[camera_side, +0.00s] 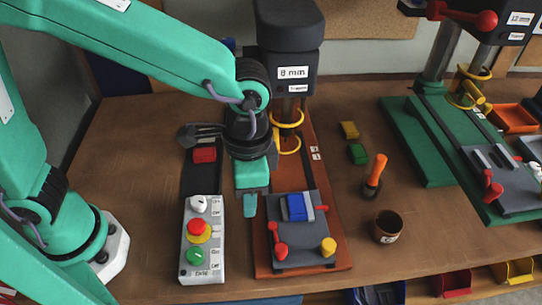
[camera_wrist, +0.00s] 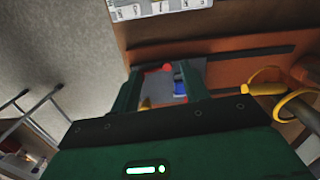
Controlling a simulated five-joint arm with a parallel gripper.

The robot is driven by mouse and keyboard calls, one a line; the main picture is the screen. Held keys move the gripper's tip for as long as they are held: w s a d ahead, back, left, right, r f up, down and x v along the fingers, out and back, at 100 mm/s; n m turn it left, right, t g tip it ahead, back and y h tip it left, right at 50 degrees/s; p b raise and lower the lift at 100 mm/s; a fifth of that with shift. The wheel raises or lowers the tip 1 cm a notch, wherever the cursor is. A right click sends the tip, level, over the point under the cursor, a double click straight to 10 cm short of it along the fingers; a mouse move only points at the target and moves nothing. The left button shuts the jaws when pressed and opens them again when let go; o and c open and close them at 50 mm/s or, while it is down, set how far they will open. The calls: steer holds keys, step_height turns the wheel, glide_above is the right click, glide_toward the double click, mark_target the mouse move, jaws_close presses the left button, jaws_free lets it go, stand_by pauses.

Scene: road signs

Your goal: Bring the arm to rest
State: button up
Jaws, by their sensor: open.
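My gripper (camera_side: 250,205) points down above the wooden workbench (camera_side: 120,200) in the side view, between the control box (camera_side: 203,240) and the grey vise (camera_side: 298,250). In the side view one finger hides the other. In the wrist view my gripper (camera_wrist: 167,75) shows two green fingers apart, with nothing held between them. Through the gap I see part of the vise and a blue block (camera_wrist: 180,86). The side view shows this blue block (camera_side: 297,207) in the vise, clear of my gripper.
A drill press marked "8 mm" (camera_side: 285,60) stands close behind my gripper, with yellow rings at its spindle. An orange-handled tool (camera_side: 376,170) and a dark cup (camera_side: 387,227) stand right of the vise. A green drill press base (camera_side: 425,150) is farther right. The bench's left part is clear.

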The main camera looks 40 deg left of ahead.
steer(key=s+a+r+n+t, duration=0.1)
steer(key=a+r+n+t, duration=0.2)
steer(key=a, duration=0.9)
steer(key=s+a+r+n+t, duration=0.1)
steer(key=a+r+n+t, duration=0.2)
steer(key=a, duration=0.9)
step_height(320, 180, up, 3)
steer(key=shift+s+a+r+n, duration=0.1)
steer(key=shift+s+a+n, duration=0.25)
steer(key=shift+n, duration=0.65)
